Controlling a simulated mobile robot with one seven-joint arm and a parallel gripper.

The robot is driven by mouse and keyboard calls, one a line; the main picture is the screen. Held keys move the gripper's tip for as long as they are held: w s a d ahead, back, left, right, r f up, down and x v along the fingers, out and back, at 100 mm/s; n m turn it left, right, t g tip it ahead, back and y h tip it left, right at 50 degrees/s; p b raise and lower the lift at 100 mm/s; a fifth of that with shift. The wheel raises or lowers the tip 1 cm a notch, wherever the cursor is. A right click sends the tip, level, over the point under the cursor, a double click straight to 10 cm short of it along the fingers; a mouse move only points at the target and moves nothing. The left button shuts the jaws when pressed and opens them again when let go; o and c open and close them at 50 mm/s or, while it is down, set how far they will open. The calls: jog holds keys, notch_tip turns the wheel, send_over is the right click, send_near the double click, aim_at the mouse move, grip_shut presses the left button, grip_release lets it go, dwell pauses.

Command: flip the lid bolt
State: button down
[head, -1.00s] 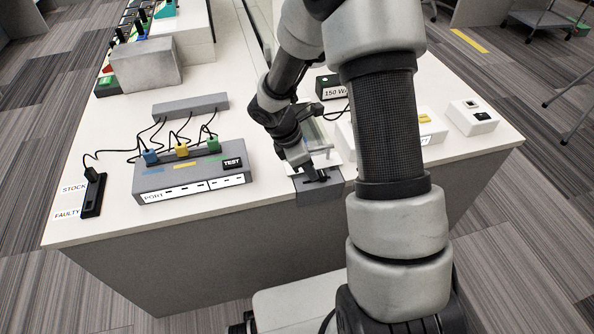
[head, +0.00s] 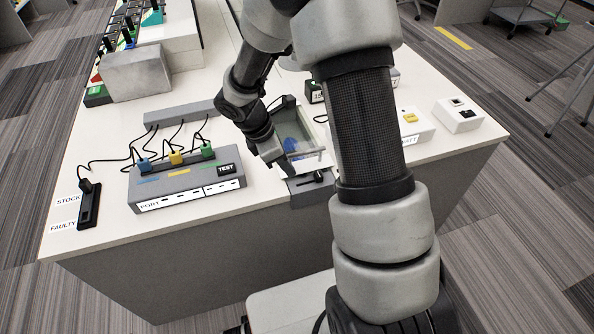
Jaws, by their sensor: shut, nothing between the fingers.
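The lid bolt (head: 318,178) is a small black piece on a grey block (head: 311,192) at the table's front edge. Behind it is a clear-sided box with a lid (head: 304,157) and something blue inside; my arm covers part of it. My gripper (head: 281,171) is shut and empty, pointing down just left of and behind the bolt. It looks apart from the bolt, though their exact gap is hard to tell.
A grey port box (head: 186,183) with blue, yellow and green plugs stands left, cables running behind it. A black strip (head: 89,204) lies far left. White boxes (head: 458,114) stand right. The front left tabletop is clear.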

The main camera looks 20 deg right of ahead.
jog(key=p+v, duration=0.1)
jog(key=v, duration=0.4)
jog(key=shift+a+r, duration=0.15)
jog(key=shift+a, duration=0.05)
jog(key=s+d+r+m+t+y, duration=0.1)
jog(key=s+r+m, duration=0.3)
jog(key=r, duration=0.4)
jog(key=s+d+r+m+t, duration=0.1)
jog(key=s+r+m, duration=0.35)
jog(key=r, duration=0.25)
jog(key=s+a+r+m+t+y, duration=0.1)
jog(key=s+r+m+t+y, duration=0.25)
jog(key=s+r+m, duration=0.5)
notch_tip(320, 180, up, 14)
jog(key=s+m+p, duration=0.1)
jog(key=s+p, duration=0.1)
jog(key=p, duration=1.3)
jog(key=shift+a+r, duration=0.2)
jog(key=shift+a, duration=0.05)
